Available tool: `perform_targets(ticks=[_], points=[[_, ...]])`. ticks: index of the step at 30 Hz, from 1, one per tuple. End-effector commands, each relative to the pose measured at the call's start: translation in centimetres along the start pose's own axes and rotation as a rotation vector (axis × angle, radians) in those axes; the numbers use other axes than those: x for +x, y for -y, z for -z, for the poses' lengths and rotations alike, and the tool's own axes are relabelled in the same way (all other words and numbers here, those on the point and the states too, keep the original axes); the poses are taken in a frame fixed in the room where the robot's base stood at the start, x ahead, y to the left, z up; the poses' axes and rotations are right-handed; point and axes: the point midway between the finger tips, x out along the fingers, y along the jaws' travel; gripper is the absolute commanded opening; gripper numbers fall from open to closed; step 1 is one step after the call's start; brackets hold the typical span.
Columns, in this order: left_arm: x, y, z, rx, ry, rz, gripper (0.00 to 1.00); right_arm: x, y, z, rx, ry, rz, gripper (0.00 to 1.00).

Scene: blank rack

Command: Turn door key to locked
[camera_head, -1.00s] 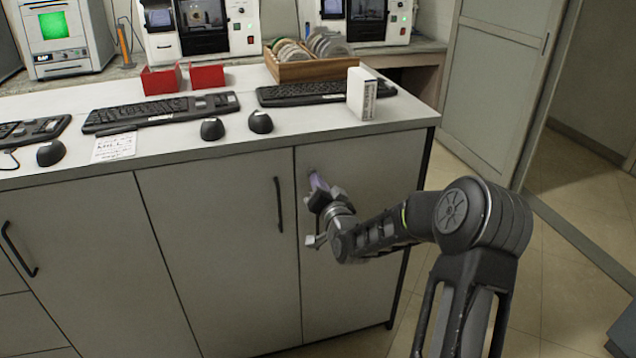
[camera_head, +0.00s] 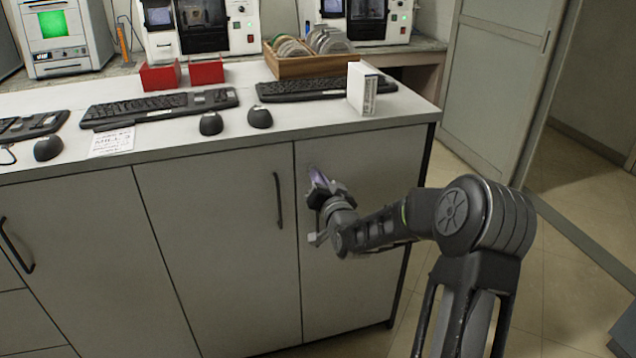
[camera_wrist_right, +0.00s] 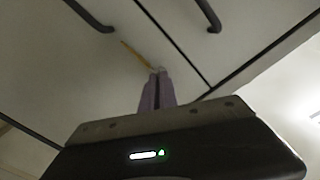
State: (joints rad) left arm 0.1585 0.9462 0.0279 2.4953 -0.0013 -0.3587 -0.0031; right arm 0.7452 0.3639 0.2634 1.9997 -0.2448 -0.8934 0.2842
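My right gripper (camera_head: 317,175) is at the upper left corner of the right cabinet door (camera_head: 365,235), its purple fingers pointing at the door front. In the right wrist view the fingers (camera_wrist_right: 157,88) are close together, with a small pale piece at their tips that appears to be the key (camera_wrist_right: 158,69). The lock and most of the key are hidden by the fingers, so the key's angle cannot be read. A thin yellow strip (camera_wrist_right: 136,53) runs from near the tips across the door front. My left gripper is not in view.
A dark handle (camera_head: 279,201) stands on the neighbouring door, left of my gripper. The countertop (camera_head: 290,135) above holds keyboards, mice, a white box (camera_head: 361,90) and a wooden disc rack (camera_head: 310,66). Open floor lies to the right of the cabinet.

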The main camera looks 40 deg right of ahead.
Motion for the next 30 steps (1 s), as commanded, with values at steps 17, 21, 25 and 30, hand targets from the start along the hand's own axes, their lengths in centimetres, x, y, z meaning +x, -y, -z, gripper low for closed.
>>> perform_targets(ticks=[17,21,25,30], points=[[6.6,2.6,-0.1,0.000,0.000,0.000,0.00,0.0,-0.2,-0.3,-0.415,-0.004,0.001,0.00],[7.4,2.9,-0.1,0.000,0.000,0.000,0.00,0.0,-0.2,-0.2,-0.487,-0.004,0.000,0.00],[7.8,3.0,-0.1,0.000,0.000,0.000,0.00,0.0,-0.1,-0.1,-0.529,-0.001,0.000,0.00],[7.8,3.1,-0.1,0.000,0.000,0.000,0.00,0.0,-0.1,0.1,-0.549,-0.001,-0.001,0.00]])
